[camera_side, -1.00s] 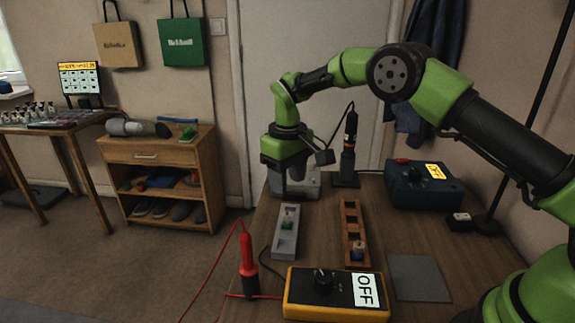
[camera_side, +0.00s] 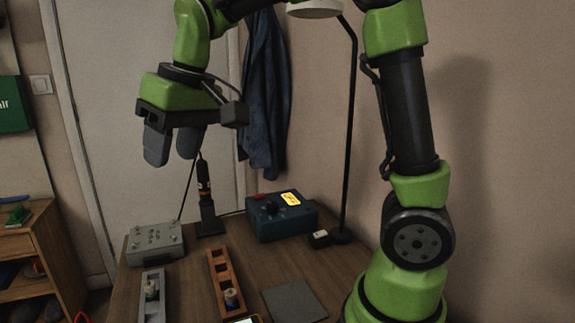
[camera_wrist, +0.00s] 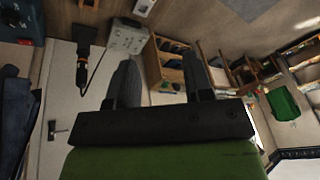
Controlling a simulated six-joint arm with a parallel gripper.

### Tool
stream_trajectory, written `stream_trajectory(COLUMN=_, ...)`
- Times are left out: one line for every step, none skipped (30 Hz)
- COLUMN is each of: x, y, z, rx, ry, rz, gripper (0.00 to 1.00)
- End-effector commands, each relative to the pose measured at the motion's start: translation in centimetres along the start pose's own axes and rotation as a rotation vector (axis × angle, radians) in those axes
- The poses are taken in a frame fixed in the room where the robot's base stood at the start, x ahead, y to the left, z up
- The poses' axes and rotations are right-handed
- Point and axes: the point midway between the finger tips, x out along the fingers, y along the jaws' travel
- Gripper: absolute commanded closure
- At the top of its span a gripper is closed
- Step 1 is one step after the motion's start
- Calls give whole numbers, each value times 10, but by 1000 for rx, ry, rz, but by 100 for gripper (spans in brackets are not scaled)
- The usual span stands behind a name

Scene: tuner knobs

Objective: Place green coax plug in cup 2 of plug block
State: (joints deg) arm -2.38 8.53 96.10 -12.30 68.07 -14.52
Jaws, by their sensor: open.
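My gripper (camera_side: 174,160) is open and empty, high above the back of the table in the side view. Its two dark grey fingers also show apart in the wrist view (camera_wrist: 160,68). Below it stand two narrow blocks side by side. The grey block (camera_side: 153,312) holds a small pale plug with a greenish tint (camera_side: 151,290). The brown wooden block (camera_side: 215,263) has several cups and holds a plug with a blue base (camera_side: 231,298) toward its near end. Cup numbers are not readable. The near ends of both blocks are cut off or close to the frame's bottom edge.
A grey box (camera_side: 155,238) stands behind the grey block. A black-and-orange tool on a stand (camera_side: 206,200) rises behind the wooden block. A blue box (camera_side: 283,218) and a lamp pole (camera_side: 349,130) stand further right. A flat grey pad (camera_side: 294,301) lies right of the wooden block.

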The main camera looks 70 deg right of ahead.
Motion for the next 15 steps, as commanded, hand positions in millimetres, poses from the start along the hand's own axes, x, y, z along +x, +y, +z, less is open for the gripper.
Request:
stream_trajectory(x=-16, y=1, z=17, rx=27, ry=39, rz=-13, gripper=53)
stream_trajectory(x=-24, y=1, z=27, rx=43, ry=59, rz=-21, gripper=53)
stream_trajectory(x=-32, y=2, z=41, rx=66, ry=87, rz=-32, gripper=53)
stream_trajectory(x=-38, y=3, z=51, rx=84, ry=106, rz=-40, gripper=53)
stream_trajectory(x=-42, y=3, z=62, rx=101, ry=127, rz=-49, gripper=53)
stream_trajectory(x=-47, y=4, z=77, rx=123, ry=153, rz=-60, gripper=53)
stream_trajectory(x=-50, y=5, z=87, rx=141, ry=172, rz=-70, gripper=53)
stream_trajectory(x=-51, y=6, z=97, rx=156, ry=190, rz=-77, gripper=53)
stream_trajectory(x=-53, y=6, z=110, rx=177, ry=212, rz=-89, gripper=53)
stream_trajectory(x=-53, y=7, z=119, rx=191, ry=227, rz=-96, gripper=53)
stream_trajectory(x=-53, y=8, z=127, rx=204, ry=241, rz=-103, gripper=53)
stream_trajectory(x=-52, y=9, z=136, rx=221, ry=258, rz=-112, gripper=53)
stream_trajectory(x=-51, y=9, z=142, rx=230, ry=269, rz=-117, gripper=53)
stream_trajectory(x=-50, y=10, z=148, rx=240, ry=279, rz=-122, gripper=53)
stream_trajectory(x=-49, y=10, z=153, rx=251, ry=288, rz=-128, gripper=53)
